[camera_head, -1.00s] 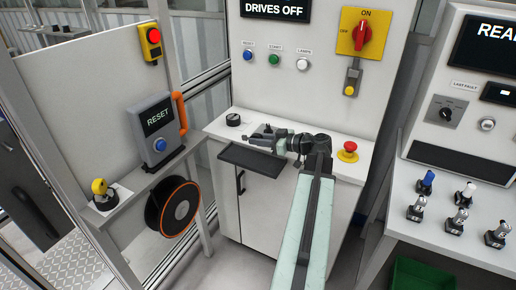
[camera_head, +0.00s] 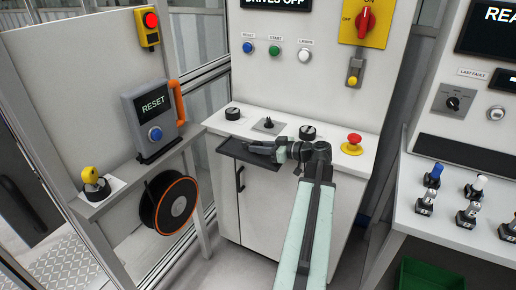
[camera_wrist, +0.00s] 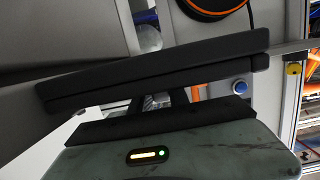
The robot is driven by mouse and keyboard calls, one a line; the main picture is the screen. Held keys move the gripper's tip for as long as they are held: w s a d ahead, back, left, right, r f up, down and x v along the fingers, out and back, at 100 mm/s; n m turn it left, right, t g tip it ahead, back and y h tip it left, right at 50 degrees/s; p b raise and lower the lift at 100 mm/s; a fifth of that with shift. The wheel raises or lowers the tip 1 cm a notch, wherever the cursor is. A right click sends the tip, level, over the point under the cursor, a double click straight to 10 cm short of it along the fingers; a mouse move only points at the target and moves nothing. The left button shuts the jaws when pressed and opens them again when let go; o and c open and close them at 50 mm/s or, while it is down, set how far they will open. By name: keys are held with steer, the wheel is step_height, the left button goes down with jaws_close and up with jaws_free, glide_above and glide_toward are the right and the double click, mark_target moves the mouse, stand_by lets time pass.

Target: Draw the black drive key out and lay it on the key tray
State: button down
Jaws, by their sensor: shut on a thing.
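My gripper (camera_head: 258,148) is over the back right part of the dark key tray (camera_head: 232,149), at the front of the white cabinet's ledge. Its jaws are shut on a dark thing, which I take to be the black drive key. It blends with the dark jaws and tray, so its outline cannot be made out. The small lock plate (camera_head: 268,125) on the ledge behind is clear of my gripper. In the wrist view, a long black bar crosses in front of my fingers (camera_wrist: 167,97) and hides their tips; it may be the tray's edge.
Black knobs stand on the ledge, left (camera_head: 232,113) and right (camera_head: 307,132), with a red emergency button (camera_head: 353,141) further right. The RESET box (camera_head: 153,120) and a cable reel (camera_head: 171,203) are at left. A console with several keys (camera_head: 466,213) is at right.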

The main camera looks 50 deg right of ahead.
steer(key=c, duration=1.2)
jaws_free()
steer(key=shift+o, duration=0.2)
steer(key=shift+s+r, duration=0.1)
steer(key=p+v, duration=0.1)
steer(key=v, duration=0.6)
steer(key=shift+s+r+p, duration=0.1)
steer(key=shift+s+p, duration=0.05)
steer(key=shift+p, duration=0.2)
steer(key=shift+s, duration=0.1)
steer(key=shift+d, duration=0.1)
